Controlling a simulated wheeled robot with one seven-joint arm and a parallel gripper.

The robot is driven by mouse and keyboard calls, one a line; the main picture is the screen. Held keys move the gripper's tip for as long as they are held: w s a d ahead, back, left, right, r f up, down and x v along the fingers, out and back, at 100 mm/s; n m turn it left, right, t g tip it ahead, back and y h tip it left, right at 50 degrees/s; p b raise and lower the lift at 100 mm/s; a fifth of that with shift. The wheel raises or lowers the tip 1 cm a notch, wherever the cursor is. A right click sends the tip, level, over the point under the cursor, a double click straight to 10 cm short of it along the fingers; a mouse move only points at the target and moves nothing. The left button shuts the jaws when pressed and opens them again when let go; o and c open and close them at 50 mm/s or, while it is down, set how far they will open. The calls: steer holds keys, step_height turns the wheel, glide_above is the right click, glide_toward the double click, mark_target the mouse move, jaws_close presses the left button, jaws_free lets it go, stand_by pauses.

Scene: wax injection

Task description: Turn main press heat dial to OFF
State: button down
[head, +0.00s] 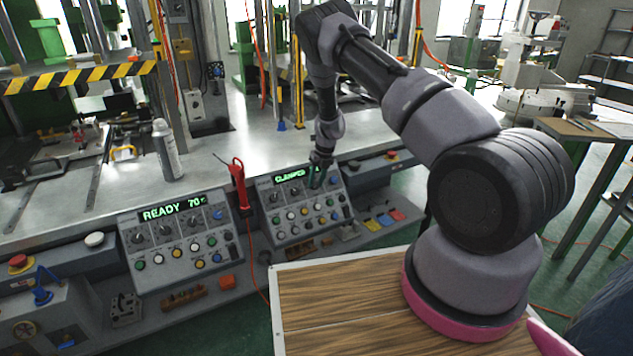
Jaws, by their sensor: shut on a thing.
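Two grey control panels stand along the bench front. The left panel (180,234) has a green display reading READY 70 and something more, with black dials and rows of coloured buttons. The right panel (302,212) has a green display reading CLAMPED, partly covered by my gripper, with black dials (296,191) in its upper row. My gripper (316,182) reaches down to the upper right part of the right panel and is shut on a dial there. The dial and its markings are hidden by the fingers, so its setting cannot be read.
A red tool (238,185) with a cord stands between the panels. A spray can (167,150) stands on the metal bench. A red emergency button (18,262) sits far left. Coloured buttons cover the panel below my gripper. A wood-topped surface (345,295) is in front.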

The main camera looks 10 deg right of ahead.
steer(key=shift+d, duration=0.1)
steer(key=c, duration=0.5)
jaws_free()
steer(key=v, duration=1)
steer(key=shift+s+r, duration=0.1)
steer(key=shift+r, duration=0.3)
